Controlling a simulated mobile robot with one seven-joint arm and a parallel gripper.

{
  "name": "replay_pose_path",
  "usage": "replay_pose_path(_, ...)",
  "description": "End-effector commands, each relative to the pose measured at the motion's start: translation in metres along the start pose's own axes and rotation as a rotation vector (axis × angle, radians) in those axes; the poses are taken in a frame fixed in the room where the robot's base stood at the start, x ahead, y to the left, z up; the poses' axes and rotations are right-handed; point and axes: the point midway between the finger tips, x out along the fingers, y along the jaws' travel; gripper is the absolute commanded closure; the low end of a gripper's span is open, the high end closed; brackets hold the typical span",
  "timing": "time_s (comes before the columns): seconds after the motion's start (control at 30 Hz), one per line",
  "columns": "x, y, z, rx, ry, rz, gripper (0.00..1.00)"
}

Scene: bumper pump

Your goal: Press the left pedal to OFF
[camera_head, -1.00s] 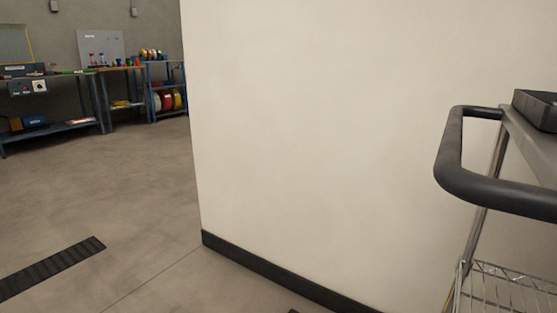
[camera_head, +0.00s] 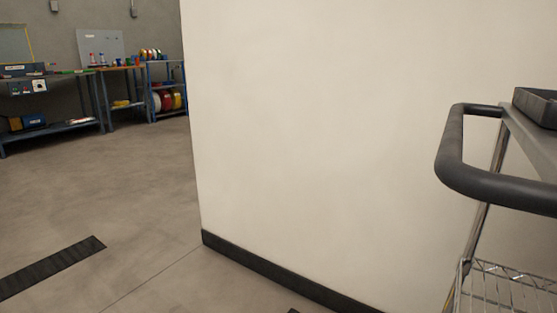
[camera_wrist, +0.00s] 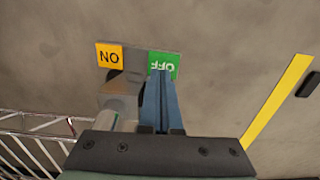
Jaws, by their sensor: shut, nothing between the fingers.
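In the wrist view, a grey metal pedal unit (camera_wrist: 118,86) shows with an orange ON label (camera_wrist: 109,57) on the left and a green OFF label (camera_wrist: 164,64) on the right; the lettering is upside down. My gripper (camera_wrist: 160,76) is shut and empty. Its blue fingers reach up to the lower edge of the OFF label and overlap it in the picture. They hide part of the pedal's right side. I cannot tell whether the fingertips touch it. Neither the pedal nor my gripper shows in the head view.
A chrome wire rack (camera_wrist: 35,140) is at the lower left in the wrist view, and a yellow floor stripe (camera_wrist: 278,100) is at the right. In the head view, a cart with a black handle (camera_head: 455,150) stands right, before a white wall (camera_head: 330,120); open floor (camera_head: 110,195) lies left.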

Motion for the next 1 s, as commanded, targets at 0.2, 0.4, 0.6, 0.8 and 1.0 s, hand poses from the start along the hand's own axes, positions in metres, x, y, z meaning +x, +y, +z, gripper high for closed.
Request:
replay_pose_path(0.2,0.004,0.0,0.0,0.0,0.0,0.0,1.0)
replay_pose_path(0.4,0.007,0.0,0.0,0.0,0.0,0.0,1.0)
replay_pose_path(0.6,0.01,0.0,0.0,0.0,0.0,0.0,1.0)
replay_pose_path(0.8,0.013,0.0,0.0,0.0,0.001,0.0,1.0)
replay_pose_path(1.0,0.016,0.001,0.0,0.001,0.001,0.001,1.0)
